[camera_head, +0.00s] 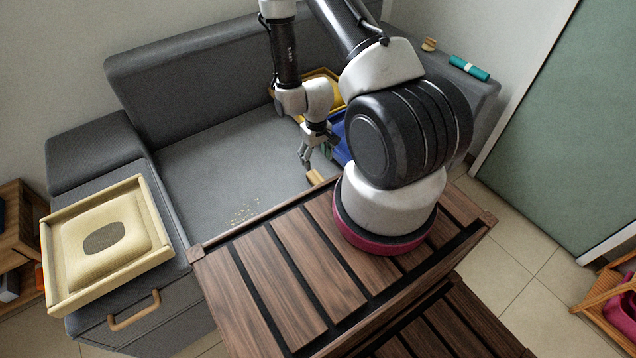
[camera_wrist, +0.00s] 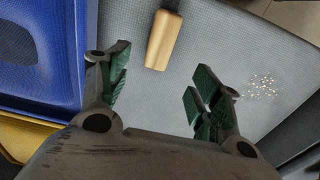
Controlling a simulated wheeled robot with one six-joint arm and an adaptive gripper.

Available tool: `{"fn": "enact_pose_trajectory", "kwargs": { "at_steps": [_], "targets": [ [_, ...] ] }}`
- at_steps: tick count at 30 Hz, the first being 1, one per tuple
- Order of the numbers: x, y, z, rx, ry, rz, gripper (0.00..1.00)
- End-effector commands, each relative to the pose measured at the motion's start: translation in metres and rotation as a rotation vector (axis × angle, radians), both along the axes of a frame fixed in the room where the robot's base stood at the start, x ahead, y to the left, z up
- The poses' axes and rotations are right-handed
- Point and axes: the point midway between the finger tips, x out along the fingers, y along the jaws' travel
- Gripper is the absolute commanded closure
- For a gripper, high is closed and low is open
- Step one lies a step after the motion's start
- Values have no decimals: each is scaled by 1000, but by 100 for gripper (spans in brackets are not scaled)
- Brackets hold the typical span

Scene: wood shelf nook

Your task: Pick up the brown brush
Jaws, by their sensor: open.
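My gripper (camera_head: 308,156) is above the seat close to the brush. In the wrist view my gripper (camera_wrist: 157,85) has its two fingers wide apart and nothing between them. The brush lies ahead of the gap between the fingers, apart from both.
A blue tray (camera_wrist: 45,85) lies left of the brush in the wrist view, beside a yellow one (camera_wrist: 25,137). Crumbs (camera_head: 243,212) lie on the grey sofa seat (camera_head: 220,165). A slatted wood table (camera_head: 265,300) stands in front. A cushion-filled tray (camera_head: 58,240) rests at left.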

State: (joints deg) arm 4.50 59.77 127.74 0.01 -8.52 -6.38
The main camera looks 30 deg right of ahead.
Motion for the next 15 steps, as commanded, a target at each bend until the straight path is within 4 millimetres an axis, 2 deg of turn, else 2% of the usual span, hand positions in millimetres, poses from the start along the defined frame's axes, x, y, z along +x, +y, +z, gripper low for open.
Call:
{"fn": "enact_pose_trajectory", "kwargs": {
  "at_steps": [1, 5, 15],
  "targets": [
    [-8, 0, -14, 1, 11, 0, 36],
    [-16, 0, -34, 1, 17, 1, 36],
    [-13, -1, -78, 1, 18, 1, 36]
  ]
}}
